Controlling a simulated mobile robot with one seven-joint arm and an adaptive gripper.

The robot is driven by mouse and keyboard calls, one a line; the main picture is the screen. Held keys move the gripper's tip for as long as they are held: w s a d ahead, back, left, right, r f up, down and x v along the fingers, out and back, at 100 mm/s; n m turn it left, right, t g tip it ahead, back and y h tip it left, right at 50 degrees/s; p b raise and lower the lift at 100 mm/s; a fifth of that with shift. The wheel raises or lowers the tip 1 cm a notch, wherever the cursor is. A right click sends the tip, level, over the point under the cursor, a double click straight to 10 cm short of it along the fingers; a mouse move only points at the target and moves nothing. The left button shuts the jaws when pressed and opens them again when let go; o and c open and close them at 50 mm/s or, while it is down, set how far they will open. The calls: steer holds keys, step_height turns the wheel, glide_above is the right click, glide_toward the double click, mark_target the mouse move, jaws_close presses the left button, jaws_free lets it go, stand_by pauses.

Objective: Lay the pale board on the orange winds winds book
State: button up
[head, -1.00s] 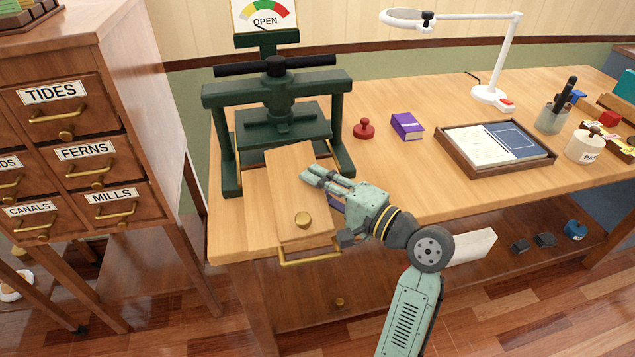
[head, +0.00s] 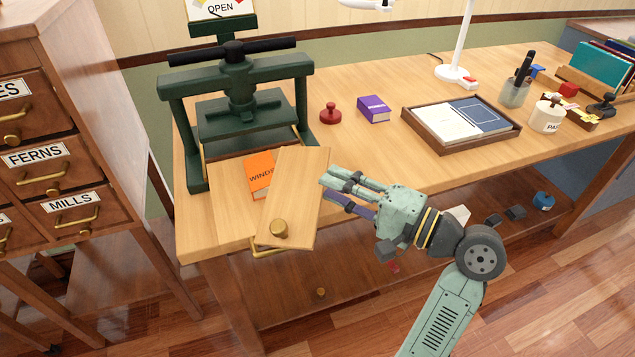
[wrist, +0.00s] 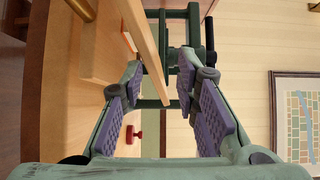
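The orange WINDS book (head: 259,172) lies on the slide, partly hidden under the board's left side. My gripper (head: 328,190) is at the board's right edge. In the wrist view its purple-padded fingers (wrist: 172,95) are wide apart.
The green press (head: 238,110) stands behind the slide (head: 225,210). A red stamp (head: 330,113), a purple book (head: 374,109) and a brown tray (head: 447,149) stand to the right on the table. Labelled drawers (head: 45,170) are at the left.

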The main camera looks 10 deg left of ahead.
steer(key=shift+s+d, duration=0.1)
steer(key=shift+d, duration=0.2)
steer(key=shift+o, duration=0.4)
steer(key=o, duration=1.6)
steer(key=shift+o, duration=0.2)
steer(key=v, duration=1.2)
